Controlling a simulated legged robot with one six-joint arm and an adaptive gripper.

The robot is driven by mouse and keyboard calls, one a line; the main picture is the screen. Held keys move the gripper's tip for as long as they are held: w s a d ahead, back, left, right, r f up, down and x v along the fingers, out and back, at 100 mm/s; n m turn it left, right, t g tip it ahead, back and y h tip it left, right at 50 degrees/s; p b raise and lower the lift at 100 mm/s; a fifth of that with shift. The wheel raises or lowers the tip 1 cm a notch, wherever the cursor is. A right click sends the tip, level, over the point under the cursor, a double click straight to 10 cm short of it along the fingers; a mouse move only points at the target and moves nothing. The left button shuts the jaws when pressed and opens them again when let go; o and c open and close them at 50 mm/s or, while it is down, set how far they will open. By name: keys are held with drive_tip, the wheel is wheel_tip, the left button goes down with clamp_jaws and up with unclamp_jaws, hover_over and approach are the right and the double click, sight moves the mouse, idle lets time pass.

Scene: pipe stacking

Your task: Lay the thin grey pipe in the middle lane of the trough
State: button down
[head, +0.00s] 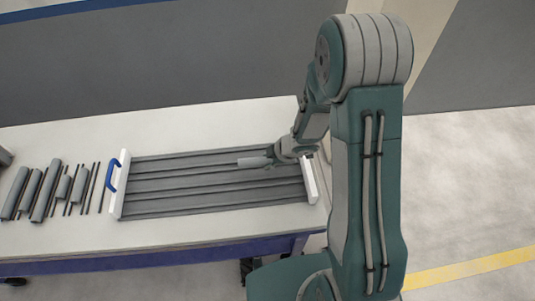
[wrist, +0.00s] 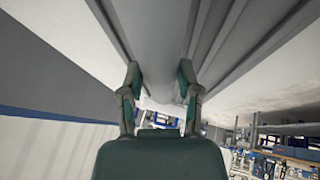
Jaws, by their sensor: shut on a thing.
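The trough (head: 119,188) lies on the table in the head view, with white end walls, a blue handle at its left end and long grey lanes between ridges. My gripper (head: 276,158) is over its right half, towards the back of the lanes. It is shut on a grey pipe (head: 252,162), which points left along the lanes. In the wrist view my gripper (wrist: 160,82) has a finger on each side of the grey pipe (wrist: 158,35), with dark ridges running beside it. I cannot tell whether the pipe touches the lane floor or hangs just above it.
Several loose grey pipes (head: 46,190) and thin dark rods (head: 92,188) lie left of the trough on the white table (head: 215,126). The trough's right end wall (head: 310,182) stands close to my arm. The table behind the trough is clear.

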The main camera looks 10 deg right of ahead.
sight(263, 172)
drive_tip(key=shift+a+f, duration=0.15)
drive_tip(key=shift+f, duration=2.2)
drive_tip(key=shift+s+f, duration=0.1)
drive_tip(key=shift+f, duration=0.05)
drive_tip(key=shift+s, duration=0.1)
drive_tip(key=shift+c, duration=1.1)
unclamp_jaws()
drive_tip(key=shift+f, duration=0.1)
drive_tip(key=shift+d+r, duration=0.3)
drive_tip(key=shift+r, duration=0.05)
drive_tip(key=v, duration=1.1)
drive_tip(key=shift+r, duration=0.2)
drive_tip(key=shift+a, duration=0.1)
